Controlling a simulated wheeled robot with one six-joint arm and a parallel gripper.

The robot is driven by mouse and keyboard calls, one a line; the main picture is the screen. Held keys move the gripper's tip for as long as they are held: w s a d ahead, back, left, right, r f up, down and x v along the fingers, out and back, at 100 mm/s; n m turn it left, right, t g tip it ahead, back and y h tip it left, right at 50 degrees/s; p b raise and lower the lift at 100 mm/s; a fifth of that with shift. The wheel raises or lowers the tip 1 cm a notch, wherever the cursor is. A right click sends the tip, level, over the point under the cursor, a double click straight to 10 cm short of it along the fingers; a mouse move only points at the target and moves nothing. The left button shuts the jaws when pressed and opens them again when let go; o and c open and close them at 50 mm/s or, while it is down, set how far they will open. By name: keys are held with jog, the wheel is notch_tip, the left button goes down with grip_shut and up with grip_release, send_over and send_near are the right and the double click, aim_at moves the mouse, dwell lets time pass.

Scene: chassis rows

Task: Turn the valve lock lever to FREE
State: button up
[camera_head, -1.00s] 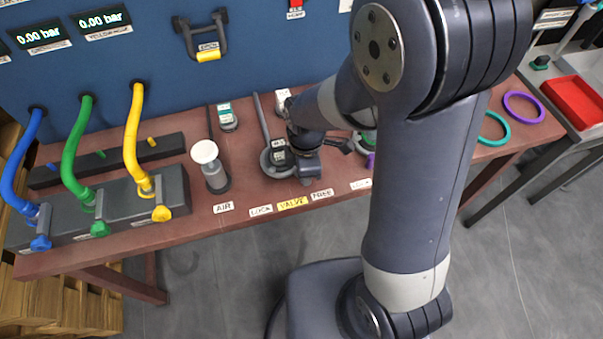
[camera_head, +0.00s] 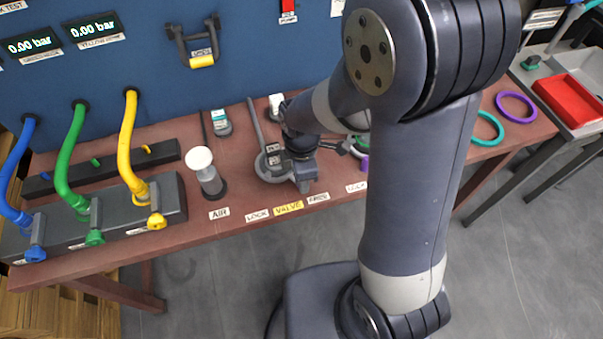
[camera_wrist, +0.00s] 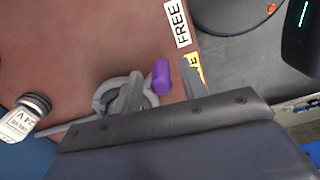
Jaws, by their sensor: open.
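The valve station is a grey ring (camera_head: 270,167) behind the LOCK, VALVE and FREE labels, partly covered by my gripper (camera_head: 304,178). My gripper's dark body covers the lower part of that view. My gripper is open at the ring's right side in the head view.
A long grey rod (camera_head: 256,123) runs from the ring toward the blue panel. A white VALVE 24V box (camera_wrist: 18,122) stands behind. A white-topped air plunger (camera_head: 199,158) is at left, with coloured hoses beyond. Teal (camera_head: 487,127) and purple (camera_head: 517,106) rings lie at right.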

notch_tip(320, 180, up, 11)
dwell(0.5)
jog(key=shift+f, duration=0.1)
dwell(4.3)
